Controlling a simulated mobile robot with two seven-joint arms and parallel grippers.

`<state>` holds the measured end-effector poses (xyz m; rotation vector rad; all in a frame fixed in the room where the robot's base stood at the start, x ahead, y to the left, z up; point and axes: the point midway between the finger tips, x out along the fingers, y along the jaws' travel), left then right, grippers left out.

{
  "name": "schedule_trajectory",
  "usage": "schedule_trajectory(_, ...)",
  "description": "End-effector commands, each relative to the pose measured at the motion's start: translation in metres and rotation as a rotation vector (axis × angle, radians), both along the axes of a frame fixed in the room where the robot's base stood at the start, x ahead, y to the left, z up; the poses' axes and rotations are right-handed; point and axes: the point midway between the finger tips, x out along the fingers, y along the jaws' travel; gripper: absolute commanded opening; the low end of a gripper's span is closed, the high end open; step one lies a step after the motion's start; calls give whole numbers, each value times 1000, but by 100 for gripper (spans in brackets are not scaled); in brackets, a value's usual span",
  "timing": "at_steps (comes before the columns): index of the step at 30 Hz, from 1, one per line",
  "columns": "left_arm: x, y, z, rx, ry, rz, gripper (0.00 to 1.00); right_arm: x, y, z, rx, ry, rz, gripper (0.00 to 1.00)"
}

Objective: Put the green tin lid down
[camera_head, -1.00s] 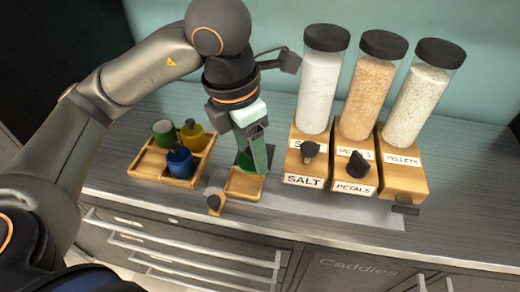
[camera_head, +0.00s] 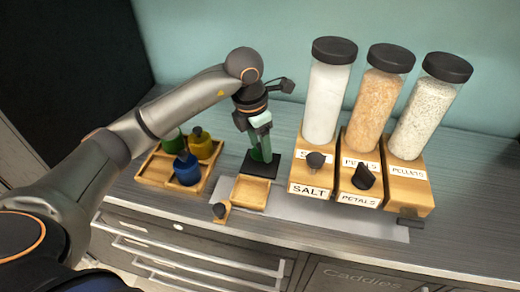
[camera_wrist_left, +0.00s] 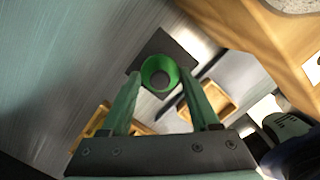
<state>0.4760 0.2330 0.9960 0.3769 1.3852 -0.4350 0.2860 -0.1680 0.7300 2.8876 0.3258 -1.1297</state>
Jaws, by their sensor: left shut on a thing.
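My left gripper (camera_head: 262,156) is shut on the green tin lid (camera_wrist_left: 160,73), a round green piece with a dark centre, held between the fingertips in the left wrist view. The lid is over the small black square pad (camera_head: 262,171), which also shows in the wrist view (camera_wrist_left: 150,45). I cannot tell whether the lid touches the pad. In the head view the fingers mostly hide the lid. The green tin (camera_head: 173,142) stands at the back left of the wooden tray (camera_head: 151,182), partly behind my arm. My right gripper is not in view.
A yellow tin (camera_head: 200,147) and a blue tin (camera_head: 187,172) stand in the tray. An empty shallow wooden box (camera_head: 252,192) is just in front of the pad. Tall jars on wooden dispensers, salt (camera_head: 325,100), petals (camera_head: 375,110) and pellets (camera_head: 428,110), stand to the right.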

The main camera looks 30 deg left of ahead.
Motion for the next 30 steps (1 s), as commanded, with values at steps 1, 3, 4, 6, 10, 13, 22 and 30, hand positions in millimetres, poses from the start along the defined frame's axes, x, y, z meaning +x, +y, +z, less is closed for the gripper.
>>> schedule_trajectory(1,-2,-1,-8,-1,7,-3,10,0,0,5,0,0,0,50)
schedule_trajectory(3,-2,-1,-16,-2,5,-2,10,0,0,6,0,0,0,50)
schedule_trajectory(4,-2,-1,-19,-2,4,-3,10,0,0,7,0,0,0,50)
schedule_trajectory(6,-1,-1,-22,-1,2,-3,10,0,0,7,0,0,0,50)
schedule_trajectory(10,-1,-1,-22,0,0,-3,10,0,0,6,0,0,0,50)
schedule_trajectory(13,-1,-1,-23,-1,1,-2,10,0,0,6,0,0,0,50)
schedule_trajectory(22,-1,-1,-26,-1,1,-2,80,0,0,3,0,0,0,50)
schedule_trajectory(30,-1,-1,-26,-1,1,-2,92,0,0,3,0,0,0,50)
